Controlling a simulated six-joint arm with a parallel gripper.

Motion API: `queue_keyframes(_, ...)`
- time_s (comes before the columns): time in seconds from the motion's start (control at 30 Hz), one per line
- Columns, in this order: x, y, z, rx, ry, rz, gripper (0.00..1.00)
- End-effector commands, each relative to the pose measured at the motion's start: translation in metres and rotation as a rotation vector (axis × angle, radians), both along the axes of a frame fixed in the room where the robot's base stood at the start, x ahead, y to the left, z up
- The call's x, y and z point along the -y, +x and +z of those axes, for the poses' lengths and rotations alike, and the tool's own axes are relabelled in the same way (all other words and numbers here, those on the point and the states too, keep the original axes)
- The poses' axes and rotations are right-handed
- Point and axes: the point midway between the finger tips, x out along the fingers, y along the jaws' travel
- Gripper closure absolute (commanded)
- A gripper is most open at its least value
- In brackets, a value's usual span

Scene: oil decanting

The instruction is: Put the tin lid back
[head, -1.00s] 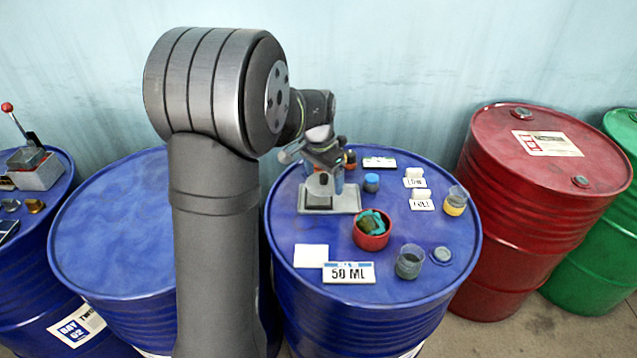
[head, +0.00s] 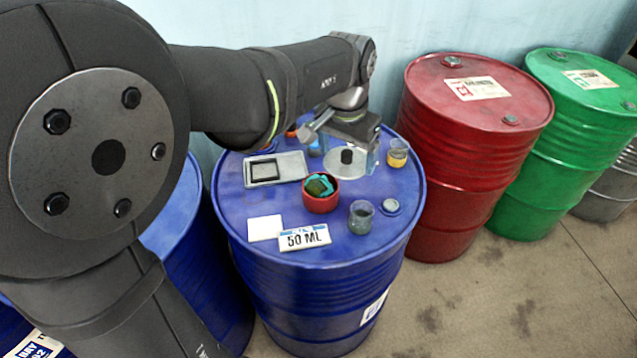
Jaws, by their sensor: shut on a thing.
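The tin lid seems to be the pale grey disc with a black knob (head: 345,163) in the head view. My gripper (head: 350,148) is at its knob, shut on the lid, over the back right of the blue drum top. The disc looks roughly level; its height above the drum is hard to judge. No open tin can be made out for sure. A small blue item (head: 315,149) stands left of the lid, partly behind my gripper.
A grey tray (head: 290,158) with a black square frame lies left on the drum (head: 300,255).

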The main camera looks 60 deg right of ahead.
Motion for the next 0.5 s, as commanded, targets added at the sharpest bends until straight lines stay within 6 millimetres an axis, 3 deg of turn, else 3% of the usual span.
queue_keyframes(0.1, -0.009, -0.028, 0.009, 0.000, -0.002, -0.004, 0.39)
queue_keyframes(0.27, -0.015, -0.041, 0.012, 0.000, -0.001, 0.001, 0.39)
queue_keyframes(0.37, -0.013, -0.030, 0.005, 0.000, 0.002, 0.006, 0.39)
queue_keyframes(0.5, -0.006, 0.001, -0.014, 0.000, 0.002, 0.009, 0.39)
